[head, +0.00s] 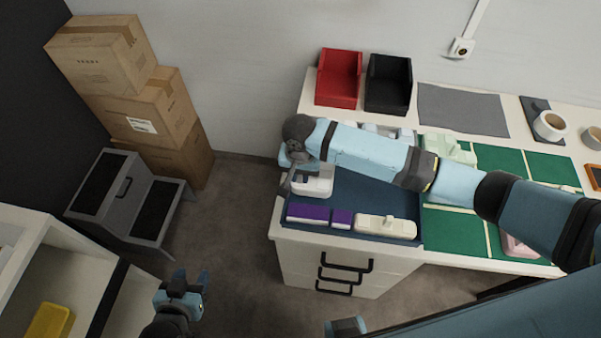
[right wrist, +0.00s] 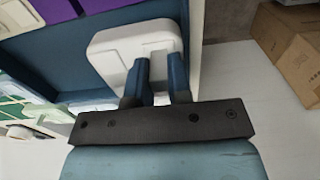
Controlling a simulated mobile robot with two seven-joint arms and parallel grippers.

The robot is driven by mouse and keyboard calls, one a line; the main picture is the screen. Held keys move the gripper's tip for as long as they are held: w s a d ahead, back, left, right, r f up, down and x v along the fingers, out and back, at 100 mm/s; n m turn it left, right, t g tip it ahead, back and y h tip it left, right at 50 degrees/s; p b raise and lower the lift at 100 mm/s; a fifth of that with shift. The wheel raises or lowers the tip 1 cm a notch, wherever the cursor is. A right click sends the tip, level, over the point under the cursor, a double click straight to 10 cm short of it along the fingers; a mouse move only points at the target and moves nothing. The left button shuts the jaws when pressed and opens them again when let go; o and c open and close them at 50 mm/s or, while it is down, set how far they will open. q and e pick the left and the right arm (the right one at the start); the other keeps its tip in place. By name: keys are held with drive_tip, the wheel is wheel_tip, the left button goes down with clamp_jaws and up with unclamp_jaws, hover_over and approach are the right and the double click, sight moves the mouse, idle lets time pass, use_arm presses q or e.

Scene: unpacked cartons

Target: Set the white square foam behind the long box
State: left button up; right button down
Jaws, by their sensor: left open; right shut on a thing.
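The white square foam (head: 318,184) is a pale, rounded block at the left end of the dark blue tray (head: 375,207). It also shows in the right wrist view (right wrist: 118,47). My right gripper (head: 288,184) is shut on its edge, and the fingers (right wrist: 160,70) are close together there. Along the tray's front lie a long purple box (head: 308,213), a short purple block (head: 342,218) and a long white piece (head: 385,227). I cannot tell which is the long box. My left gripper (head: 190,286) is open and empty, away from the counter at lower left.
Red (head: 338,78) and black (head: 388,83) bins stand at the counter's back. Light pieces behind the tray are partly hidden by my right arm. A green mat (head: 465,228) lies to the right. Cartons (head: 150,115) and a grey step stool (head: 125,195) stand on the left floor.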

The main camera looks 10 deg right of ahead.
drive_tip(key=shift+s+f, duration=0.1)
drive_tip(key=shift+f, duration=2.9)
drive_tip(key=c, duration=1)
unclamp_jaws()
wheel_tip(320, 180, up, 14)
drive_tip(key=shift+f+b, duration=0.1)
drive_tip(key=shift+b, duration=0.25)
